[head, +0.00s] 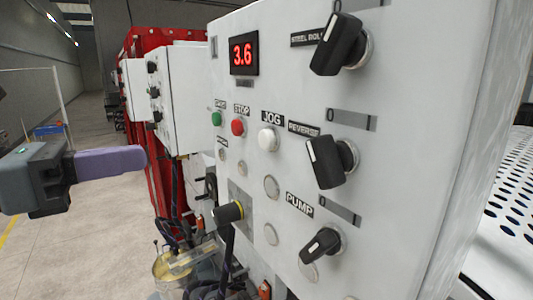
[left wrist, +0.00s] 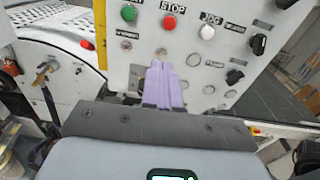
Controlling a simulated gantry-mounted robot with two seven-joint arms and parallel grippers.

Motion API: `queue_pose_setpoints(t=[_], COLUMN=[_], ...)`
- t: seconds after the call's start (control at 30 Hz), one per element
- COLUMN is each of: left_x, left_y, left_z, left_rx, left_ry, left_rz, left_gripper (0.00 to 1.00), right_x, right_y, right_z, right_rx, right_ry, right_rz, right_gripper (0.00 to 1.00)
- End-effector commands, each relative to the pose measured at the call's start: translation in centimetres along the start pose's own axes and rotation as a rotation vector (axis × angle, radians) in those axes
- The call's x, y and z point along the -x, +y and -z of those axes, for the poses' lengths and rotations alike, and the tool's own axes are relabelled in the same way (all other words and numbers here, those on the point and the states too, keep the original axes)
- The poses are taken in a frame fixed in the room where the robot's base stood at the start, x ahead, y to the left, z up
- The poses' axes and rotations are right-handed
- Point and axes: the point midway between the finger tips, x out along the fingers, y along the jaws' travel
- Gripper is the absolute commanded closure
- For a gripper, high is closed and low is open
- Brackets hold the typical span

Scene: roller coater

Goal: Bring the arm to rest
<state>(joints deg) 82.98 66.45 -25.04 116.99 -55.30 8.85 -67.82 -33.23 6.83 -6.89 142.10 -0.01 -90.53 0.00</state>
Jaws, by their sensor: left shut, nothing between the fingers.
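My left gripper (head: 142,158) comes in from the left in the head view, with its purple fingers together and nothing between them. It is in the air, to the left of the white control panel (head: 255,185), apart from it. In the left wrist view the shut purple fingers (left wrist: 163,68) point toward the panel, below its row of buttons. The panel carries a green button (head: 216,118), a red stop button (head: 238,127) and a white jog button (head: 267,138). My right gripper is in neither view.
The panel also has a red display reading 3.6 (head: 243,53), black knobs such as the reverse knob (head: 328,162), and a yellow-collared knob (head: 230,212). A metal bucket (head: 175,268) stands low beside it. Open floor (head: 90,235) lies at the left.

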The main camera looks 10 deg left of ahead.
Motion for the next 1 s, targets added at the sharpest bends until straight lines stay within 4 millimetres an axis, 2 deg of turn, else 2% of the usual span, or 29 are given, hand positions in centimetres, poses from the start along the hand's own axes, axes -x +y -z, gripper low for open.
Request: queue_pose_setpoints(t=[0.13, 0.27, 0.37, 0.5, 0.6, 0.77, 0.9, 1.0], left_x=[-3.5, -6.9, -8.9, -11.1, -12.2, -13.1, -13.1, -12.4], left_y=[1.1, 0.7, -0.8, -4.0, -6.4, -9.7, -11.8, -12.6], left_z=[5.4, 12.0, 16.9, 23.2, 26.9, 31.9, 35.4, 37.9], left_rx=[0.114, 0.247, 0.352, 0.517, 0.651, 0.911, 1.185, 1.406], left_ry=[0.098, 0.194, 0.251, 0.292, 0.293, 0.265, 0.218, 0.173], left_rz=[0.044, 0.113, 0.178, 0.261, 0.286, 0.255, 0.152, 0.030], left_gripper=[1.00, 1.00, 1.00, 1.00, 1.00, 1.00, 1.00, 1.00], right_x=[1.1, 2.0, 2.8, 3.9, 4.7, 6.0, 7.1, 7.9], right_y=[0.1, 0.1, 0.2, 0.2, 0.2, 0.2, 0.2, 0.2], right_z=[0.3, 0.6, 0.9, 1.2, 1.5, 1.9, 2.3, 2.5], right_rx=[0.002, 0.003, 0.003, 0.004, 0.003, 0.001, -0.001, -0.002], right_ry=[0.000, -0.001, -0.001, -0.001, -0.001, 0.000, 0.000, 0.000], right_rz=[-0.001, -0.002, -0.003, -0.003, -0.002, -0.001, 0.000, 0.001], right_gripper=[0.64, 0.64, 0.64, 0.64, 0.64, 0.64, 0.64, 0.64])
